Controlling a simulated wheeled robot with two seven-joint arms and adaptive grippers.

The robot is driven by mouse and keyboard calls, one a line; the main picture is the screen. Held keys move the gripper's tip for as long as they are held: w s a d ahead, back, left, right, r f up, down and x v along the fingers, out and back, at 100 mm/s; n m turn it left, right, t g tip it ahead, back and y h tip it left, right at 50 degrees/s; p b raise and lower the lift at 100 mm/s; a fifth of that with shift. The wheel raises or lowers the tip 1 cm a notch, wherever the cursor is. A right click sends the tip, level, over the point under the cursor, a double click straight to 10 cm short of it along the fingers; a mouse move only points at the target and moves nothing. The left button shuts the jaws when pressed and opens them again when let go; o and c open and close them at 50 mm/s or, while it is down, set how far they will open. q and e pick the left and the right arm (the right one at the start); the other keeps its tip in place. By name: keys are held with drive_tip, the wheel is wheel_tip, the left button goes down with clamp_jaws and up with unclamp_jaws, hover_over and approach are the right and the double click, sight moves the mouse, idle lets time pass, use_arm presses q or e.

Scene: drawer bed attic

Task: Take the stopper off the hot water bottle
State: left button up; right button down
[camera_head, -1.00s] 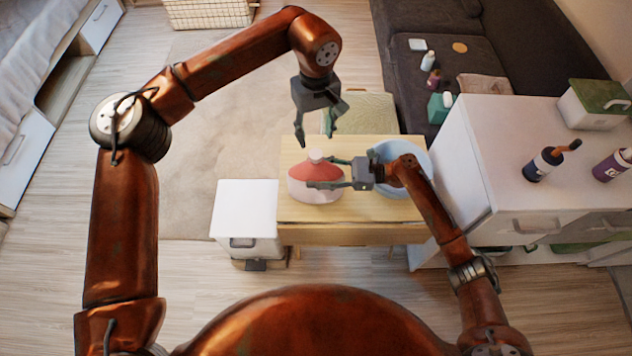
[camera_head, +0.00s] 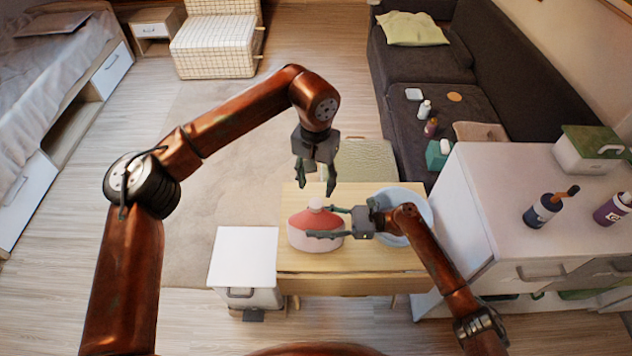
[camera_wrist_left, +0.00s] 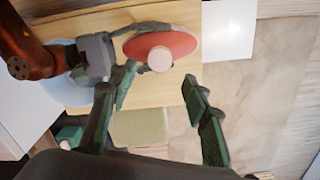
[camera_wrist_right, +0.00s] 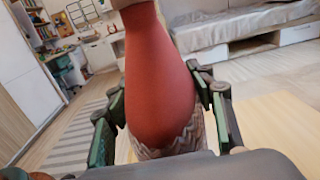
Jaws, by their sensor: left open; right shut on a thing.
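The hot water bottle (camera_head: 314,228) stands on the small wooden table, red above and pale below. Its pale round stopper (camera_head: 315,204) sits on top; in the left wrist view the stopper (camera_wrist_left: 160,58) shows from above. My right gripper (camera_head: 325,222) is shut on the bottle's body from the right; in the right wrist view the red body (camera_wrist_right: 160,75) fills the space between its fingers. My left gripper (camera_head: 316,190) is open and empty, pointing down just above and behind the stopper, apart from it.
A blue basin (camera_head: 412,216) stands on the table (camera_head: 330,283) right of the bottle, behind my right wrist. A white box (camera_head: 243,258) is at the table's left. A white cabinet (camera_head: 500,200) with bottles stands at right. A green stool (camera_head: 362,160) is behind the table.

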sight(316, 202)
use_arm(q)
wheel_tip(316, 202, down, 8)
drive_tip(key=shift+r, duration=0.15)
idle(0.3)
drive_tip(key=shift+c, duration=0.7)
